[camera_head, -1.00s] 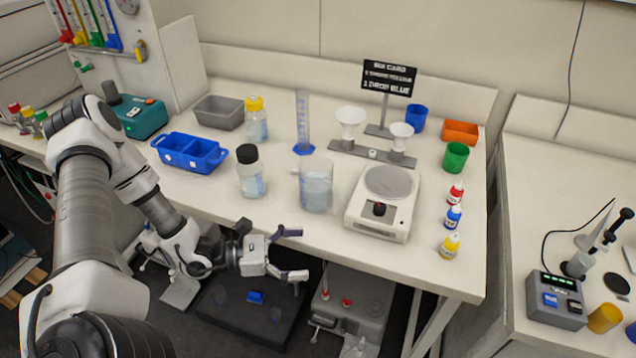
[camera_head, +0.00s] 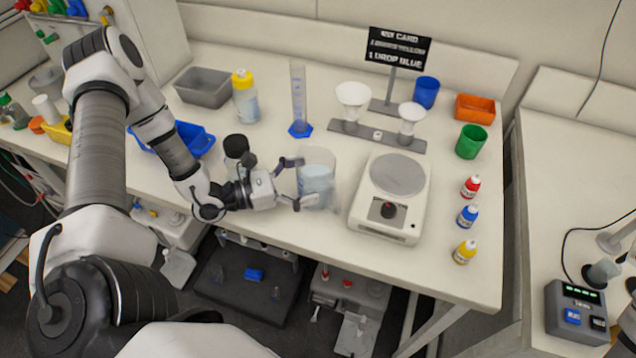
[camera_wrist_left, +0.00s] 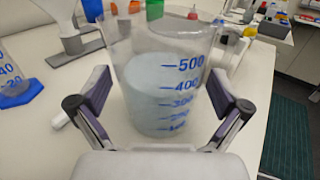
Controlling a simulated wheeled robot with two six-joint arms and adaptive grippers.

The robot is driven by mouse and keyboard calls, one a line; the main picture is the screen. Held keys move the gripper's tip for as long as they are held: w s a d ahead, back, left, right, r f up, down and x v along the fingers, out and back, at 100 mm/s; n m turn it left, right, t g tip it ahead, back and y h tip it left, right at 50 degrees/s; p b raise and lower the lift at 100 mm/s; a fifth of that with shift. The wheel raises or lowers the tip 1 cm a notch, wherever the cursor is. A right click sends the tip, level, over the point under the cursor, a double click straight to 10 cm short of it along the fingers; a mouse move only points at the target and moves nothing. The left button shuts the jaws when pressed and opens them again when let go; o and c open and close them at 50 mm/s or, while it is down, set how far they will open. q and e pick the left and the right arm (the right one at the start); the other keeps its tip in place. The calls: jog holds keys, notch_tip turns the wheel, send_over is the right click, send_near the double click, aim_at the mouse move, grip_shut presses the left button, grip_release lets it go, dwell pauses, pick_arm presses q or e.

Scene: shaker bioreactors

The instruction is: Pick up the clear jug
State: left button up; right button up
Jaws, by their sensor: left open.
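The clear jug (camera_head: 318,172) stands upright on the bench, left of the balance, with pale liquid in it. In the left wrist view the jug (camera_wrist_left: 165,85) fills the middle and shows blue marks up to 500. My left gripper (camera_head: 300,183) is open at the jug, with one finger on each side of it. In the wrist view the fingers (camera_wrist_left: 160,108) flank the jug with visible gaps, so they do not look closed on it. My right gripper is not in view.
The balance (camera_head: 392,215) stands close right of the jug. A black-capped bottle (camera_head: 236,147) is behind my left wrist. A graduated cylinder (camera_head: 299,105) and a funnel stand (camera_head: 378,136) are behind the jug. Dropper bottles (camera_head: 467,216) line the right side.

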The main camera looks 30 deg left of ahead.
aim_at(320, 177)
pick_arm(q)
jog(key=shift+x, duration=1.25)
jog(key=shift+d+r, duration=0.1)
jog(key=shift+d, duration=0.25)
jog(key=shift+a, duration=0.25)
jog(key=c, duration=1.4)
jog(key=shift+w+d, duration=0.1)
jog(key=shift+d, duration=0.05)
jog(key=shift+r, duration=0.1)
